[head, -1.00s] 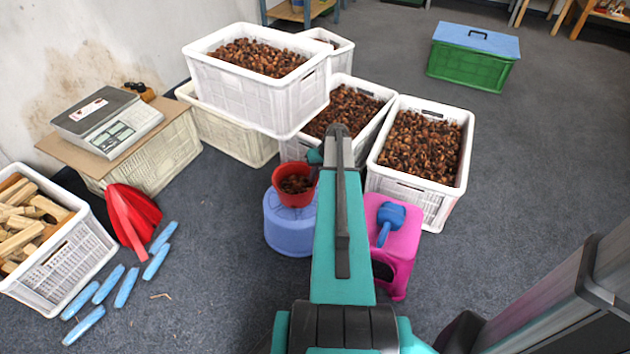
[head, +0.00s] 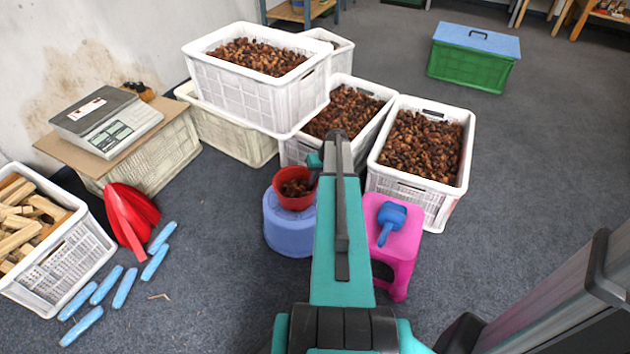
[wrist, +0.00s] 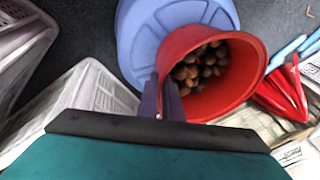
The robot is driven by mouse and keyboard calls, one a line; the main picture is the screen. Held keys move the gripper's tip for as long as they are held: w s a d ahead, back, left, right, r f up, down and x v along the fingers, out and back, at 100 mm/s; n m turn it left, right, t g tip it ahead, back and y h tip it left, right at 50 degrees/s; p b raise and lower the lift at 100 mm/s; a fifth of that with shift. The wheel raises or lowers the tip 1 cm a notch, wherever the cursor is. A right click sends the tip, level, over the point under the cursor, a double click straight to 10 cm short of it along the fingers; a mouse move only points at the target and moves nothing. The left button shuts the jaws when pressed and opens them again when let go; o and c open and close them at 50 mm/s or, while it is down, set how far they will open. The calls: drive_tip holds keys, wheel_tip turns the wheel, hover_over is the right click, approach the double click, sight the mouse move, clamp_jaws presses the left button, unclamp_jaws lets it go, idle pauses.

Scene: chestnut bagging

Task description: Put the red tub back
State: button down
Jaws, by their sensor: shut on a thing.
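The red tub (head: 291,197) holds chestnuts and shows above the round blue stool (head: 287,230) in the head view. In the wrist view the tub (wrist: 253,78) appears wide-mouthed with chestnuts inside, over the blue stool (wrist: 137,40). My gripper (wrist: 170,97) is shut on the tub's near rim. In the head view my arm hides most of the gripper. I cannot tell whether the tub's base touches the stool top.
A pink stool (head: 402,246) with a blue scoop (head: 391,217) stands right of my arm. White crates of chestnuts (head: 447,185) stand behind. A scale (head: 107,120) is at left, above blue rolls (head: 125,288) and a red bag (head: 133,214) on the floor. Floor at right is open.

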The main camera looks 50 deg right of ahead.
idle(0.3)
drive_tip(key=c, duration=1.9)
unclamp_jaws()
drive_tip(key=p+v, duration=0.2)
drive_tip(key=v, duration=1)
drive_tip(key=shift+r+p, duration=0.1)
drive_tip(key=shift+p, duration=0.25)
